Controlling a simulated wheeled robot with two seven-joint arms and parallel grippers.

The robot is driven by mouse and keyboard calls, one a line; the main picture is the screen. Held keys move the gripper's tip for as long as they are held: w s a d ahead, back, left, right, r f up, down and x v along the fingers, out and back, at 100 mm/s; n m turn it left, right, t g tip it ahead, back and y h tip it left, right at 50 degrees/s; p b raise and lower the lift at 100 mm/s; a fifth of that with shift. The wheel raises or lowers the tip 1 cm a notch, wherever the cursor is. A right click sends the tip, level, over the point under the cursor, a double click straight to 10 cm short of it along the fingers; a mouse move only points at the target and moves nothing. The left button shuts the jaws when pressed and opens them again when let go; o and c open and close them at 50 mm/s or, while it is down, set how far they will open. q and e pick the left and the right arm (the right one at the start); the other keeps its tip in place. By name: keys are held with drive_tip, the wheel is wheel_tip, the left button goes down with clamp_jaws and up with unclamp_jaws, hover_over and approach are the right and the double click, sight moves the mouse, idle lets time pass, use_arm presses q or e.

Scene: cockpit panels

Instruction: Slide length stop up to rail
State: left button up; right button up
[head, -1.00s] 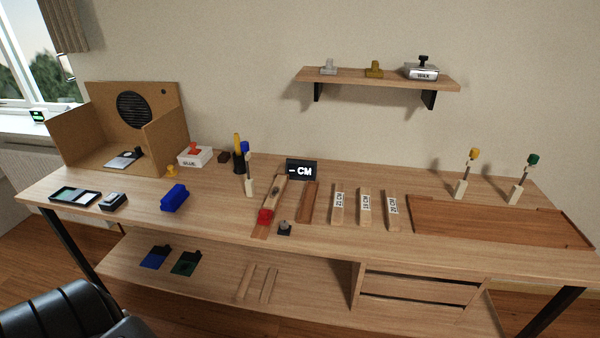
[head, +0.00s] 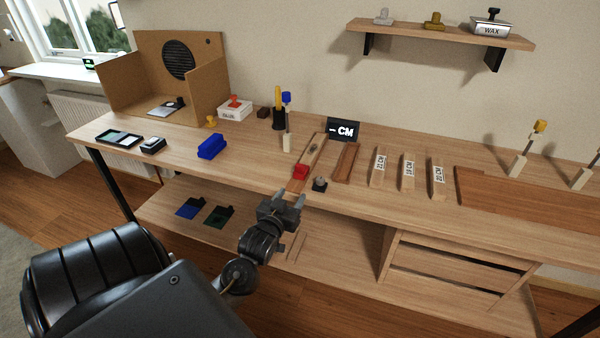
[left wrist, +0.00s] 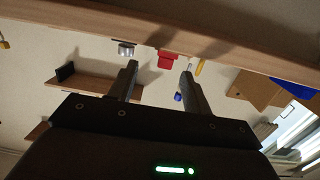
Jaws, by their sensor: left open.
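A red block (head: 300,171) sits at the near end of a pale wooden strip (head: 314,151) in front of the CM display. A small dark block with a grey knob (head: 319,184) stands just right of it, near the table's front edge. I cannot tell which is the length stop. My left gripper (head: 288,197) is open and empty, in front of the table edge and below both. In the left wrist view, the red block (left wrist: 167,60) shows beyond the open fingers, with the grey knob (left wrist: 126,49) to its left. My right gripper is not in view.
The CM display (head: 343,130) stands behind the strip. A brown strip (head: 346,162) and several labelled pale strips (head: 408,171) lie to the right. A blue block (head: 212,145) lies to the left. The table's front edge and lower shelf (head: 340,250) are near my gripper.

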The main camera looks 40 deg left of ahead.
sight(299, 169)
use_arm(q)
drive_tip(key=shift+n+t+y, duration=0.3)
drive_tip(key=shift+y, duration=0.2)
drive_tip(key=x, duration=0.4)
drive_tip(key=r+x, duration=0.1)
drive_tip(key=x, duration=0.3)
drive_tip(key=a+x, duration=0.1)
drive_tip(key=x, duration=0.3)
drive_tip(key=shift+s+a+r+p, duration=0.15)
drive_tip(key=shift+r+p, duration=0.2)
clamp_jaws()
